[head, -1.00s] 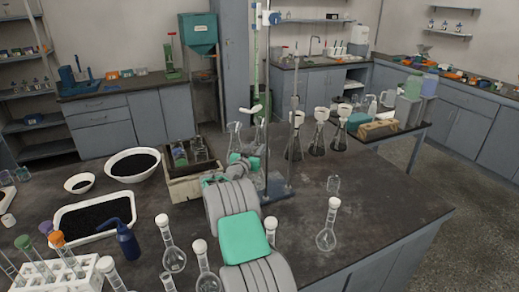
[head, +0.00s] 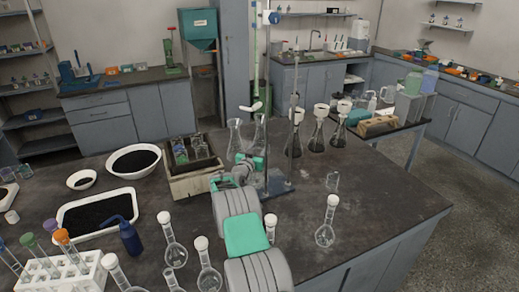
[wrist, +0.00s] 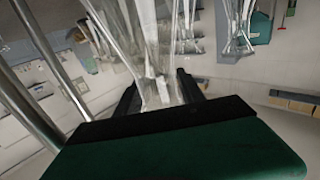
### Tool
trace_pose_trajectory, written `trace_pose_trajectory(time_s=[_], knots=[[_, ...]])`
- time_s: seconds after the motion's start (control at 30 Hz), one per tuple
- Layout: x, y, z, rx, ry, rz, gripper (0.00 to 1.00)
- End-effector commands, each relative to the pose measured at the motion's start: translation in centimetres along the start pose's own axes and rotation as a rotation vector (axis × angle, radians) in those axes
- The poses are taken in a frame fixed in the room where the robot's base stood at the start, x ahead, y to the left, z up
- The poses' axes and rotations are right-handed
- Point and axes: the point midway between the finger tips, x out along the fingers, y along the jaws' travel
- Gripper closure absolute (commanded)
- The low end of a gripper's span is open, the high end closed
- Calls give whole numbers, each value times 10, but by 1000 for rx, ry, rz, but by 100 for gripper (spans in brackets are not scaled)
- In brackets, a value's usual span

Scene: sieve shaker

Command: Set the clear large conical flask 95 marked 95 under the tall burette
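Two clear conical flasks stand out near the burette stand in the head view: one at the left (head: 234,138) and one behind the rod (head: 258,132). No number is readable. My gripper (head: 248,160) is at the lower part of the right one, which partly hides behind it. In the wrist view, clear flask glass (wrist: 160,75) fills the gap between the black fingers of my gripper (wrist: 160,95), which look shut on it. The tall burette (head: 268,70) rises just right of my gripper, over the dark stand base (head: 278,187).
Several dark-filled flasks (head: 317,135) stand behind right. A wooden box of bottles (head: 195,180) is at left. Round flasks stand in front (head: 172,255) and at right (head: 326,232). A grey rod (head: 294,110) rises close by.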

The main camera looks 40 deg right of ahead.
Motion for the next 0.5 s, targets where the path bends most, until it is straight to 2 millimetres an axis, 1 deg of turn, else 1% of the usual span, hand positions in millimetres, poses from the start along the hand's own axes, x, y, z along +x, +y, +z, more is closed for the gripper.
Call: trace_pose_trajectory(time_s=[0.03,0.1,0.3,0.4,0.5], knots=[[0,0,0,0,0,0,49],[0,0,0,0,0,0,44],[0,0,0,0,0,0,44],[0,0,-4,0,0,0,44],[-14,-2,-2,0,-1,-1,44]])
